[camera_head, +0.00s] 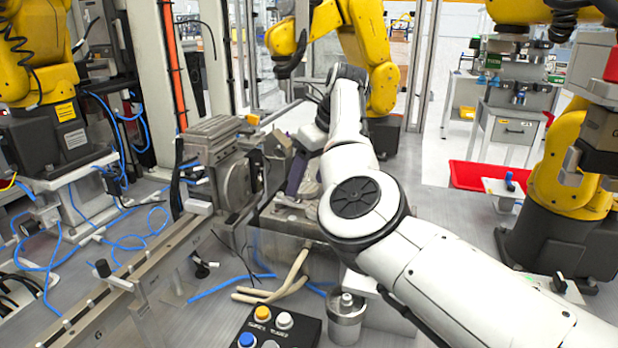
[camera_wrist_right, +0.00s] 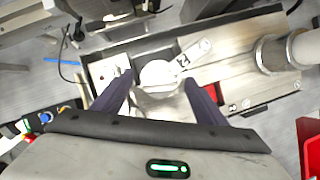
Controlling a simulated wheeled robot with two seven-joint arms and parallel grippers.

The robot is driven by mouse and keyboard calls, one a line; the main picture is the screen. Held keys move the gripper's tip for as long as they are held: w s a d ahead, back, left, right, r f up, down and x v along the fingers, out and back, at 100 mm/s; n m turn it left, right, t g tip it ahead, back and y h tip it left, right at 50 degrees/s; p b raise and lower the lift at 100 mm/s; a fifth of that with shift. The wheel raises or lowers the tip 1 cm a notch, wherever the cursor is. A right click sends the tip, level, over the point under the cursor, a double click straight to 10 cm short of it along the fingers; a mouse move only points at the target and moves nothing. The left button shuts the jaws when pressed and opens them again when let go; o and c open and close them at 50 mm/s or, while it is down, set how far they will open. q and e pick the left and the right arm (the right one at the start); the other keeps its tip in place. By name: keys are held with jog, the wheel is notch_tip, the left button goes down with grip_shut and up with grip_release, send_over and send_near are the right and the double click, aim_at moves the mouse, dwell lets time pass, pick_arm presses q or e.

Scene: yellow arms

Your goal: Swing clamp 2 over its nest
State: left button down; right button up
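A pale clamp arm (camera_wrist_right: 190,54) with a dark marking and a rounded end lies on a metal fixture plate (camera_wrist_right: 235,60) in the right wrist view. It runs up and right from a round whitish part (camera_wrist_right: 157,75); I cannot tell whether this is the pivot or the nest. My right gripper (camera_wrist_right: 160,83) is open, its two dark fingers on either side of the round part, and I cannot tell if they touch it. My left gripper is not in view.
A grey machine vise-like unit (camera_head: 235,180) stands left of the gripper on a long rail (camera_head: 150,270). A button box (camera_head: 275,330), a metal cup (camera_head: 346,315) and loose hoses are in front. A red tray (camera_head: 475,176) and yellow arms (camera_head: 570,170) stand right.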

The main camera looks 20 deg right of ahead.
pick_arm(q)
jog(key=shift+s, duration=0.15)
pick_arm(e)
jog(key=shift+s+r, duration=0.1)
jog(key=shift+r, duration=0.1)
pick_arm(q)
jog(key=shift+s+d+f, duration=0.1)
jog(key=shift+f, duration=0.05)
pick_arm(e)
jog(key=v, duration=1)
